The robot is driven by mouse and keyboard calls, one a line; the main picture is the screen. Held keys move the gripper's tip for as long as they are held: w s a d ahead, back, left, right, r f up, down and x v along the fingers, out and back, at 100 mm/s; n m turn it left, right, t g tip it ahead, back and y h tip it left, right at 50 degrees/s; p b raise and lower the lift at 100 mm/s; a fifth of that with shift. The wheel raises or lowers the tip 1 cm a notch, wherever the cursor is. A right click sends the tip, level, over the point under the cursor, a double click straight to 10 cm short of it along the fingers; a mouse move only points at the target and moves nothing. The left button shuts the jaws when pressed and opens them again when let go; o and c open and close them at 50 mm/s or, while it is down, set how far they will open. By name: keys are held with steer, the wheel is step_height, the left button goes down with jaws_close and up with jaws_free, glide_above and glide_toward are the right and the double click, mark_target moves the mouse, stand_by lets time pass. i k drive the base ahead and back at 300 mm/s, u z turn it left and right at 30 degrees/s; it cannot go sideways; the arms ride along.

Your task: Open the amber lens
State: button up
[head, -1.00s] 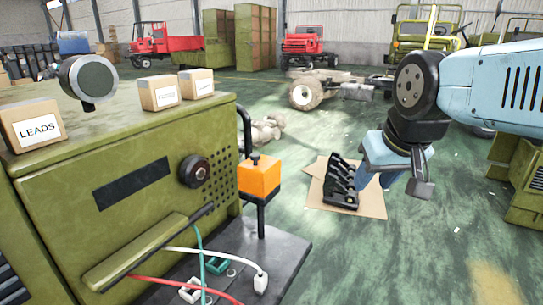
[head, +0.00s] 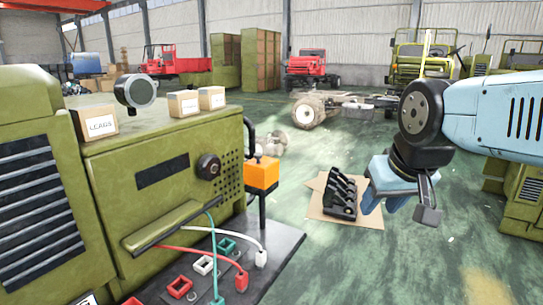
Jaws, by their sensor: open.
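The amber lens (head: 261,174) is an orange block with a small knob on top. It sits on a dark post beside the right side of the green cabinet (head: 150,190). I cannot tell whether its cover is open. My gripper (head: 400,208) is open and hangs in the air to the right of the lens, well apart from it. Nothing shows between its fingers.
A black engine part (head: 341,196) lies on cardboard on the floor between the lens and my gripper. Red, white and green leads hang over a dark shelf (head: 275,245) with several coloured terminals. Labelled boxes (head: 183,103) stand on the cabinet.

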mark_target(260, 172)
steer(key=u, duration=0.2)
steer(key=i, duration=0.85)
steer(key=z, duration=0.1)
